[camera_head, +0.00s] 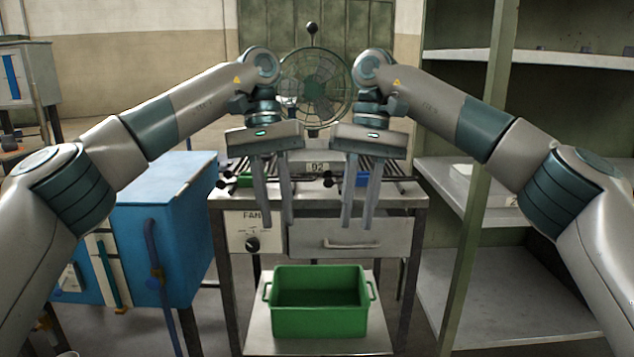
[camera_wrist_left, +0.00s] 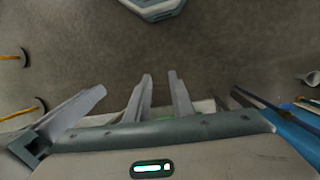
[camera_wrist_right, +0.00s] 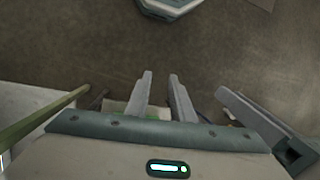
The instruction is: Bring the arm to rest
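Both of my arms reach forward and bend down at the wrists, side by side in front of the fan table in the head view. My left gripper (camera_head: 274,215) points down with its two fingers apart and nothing between them. Its fingers also show apart in the left wrist view (camera_wrist_left: 160,76). My right gripper (camera_head: 359,226) hangs beside it at about the same height, also pointing down, fingers apart and empty. It shows the same in the right wrist view (camera_wrist_right: 160,76). The two grippers are close together with a small gap between them.
Behind the grippers stands a metal table with a drawer (camera_head: 350,238), a fan (camera_head: 314,84) and a rod rack with a "92" tag (camera_head: 317,167). A green bin (camera_head: 319,318) sits on its lower shelf. A blue cabinet (camera_head: 150,240) stands left, grey shelving (camera_head: 520,300) right.

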